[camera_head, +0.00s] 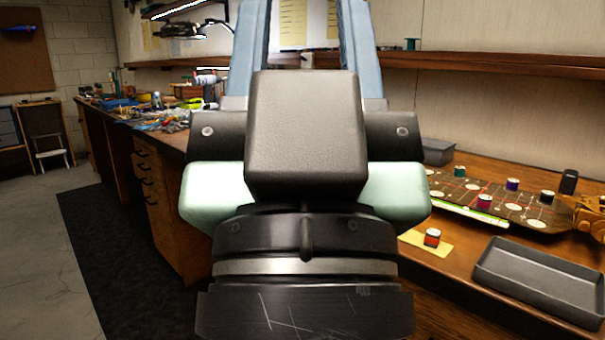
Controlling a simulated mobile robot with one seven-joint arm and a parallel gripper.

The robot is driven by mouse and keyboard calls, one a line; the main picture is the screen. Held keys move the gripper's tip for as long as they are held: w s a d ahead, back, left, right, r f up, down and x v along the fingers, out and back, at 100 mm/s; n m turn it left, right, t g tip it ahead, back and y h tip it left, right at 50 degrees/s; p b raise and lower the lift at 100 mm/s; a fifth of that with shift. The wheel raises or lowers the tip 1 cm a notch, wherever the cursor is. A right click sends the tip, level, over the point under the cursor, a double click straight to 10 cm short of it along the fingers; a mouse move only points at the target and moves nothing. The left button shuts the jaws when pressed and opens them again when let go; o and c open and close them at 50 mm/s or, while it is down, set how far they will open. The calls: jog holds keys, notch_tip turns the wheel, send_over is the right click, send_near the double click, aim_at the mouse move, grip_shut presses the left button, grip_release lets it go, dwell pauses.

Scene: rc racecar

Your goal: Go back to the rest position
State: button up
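My gripper (304,30) fills the middle of the head view, seen from behind. Its two blue fingers stand wide apart and run up to the top edge, where their tips are cut off. Only wall and posted papers show between them, so it looks open and empty. My dark wrist and the pale green gripper body hide the middle of the bench.
A black tray (540,278) sits at the bench's front right, with an orange-brown jointed object (588,214) behind it. A small grey box (437,151) is behind the board. A cluttered bench (150,112) runs along the left. Open floor (35,230) lies at the far left.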

notch_tip(320, 180, up, 29)
jog(key=p, duration=2.7)
jog(key=shift+r, duration=0.2)
jog(key=shift+w+a, duration=0.1)
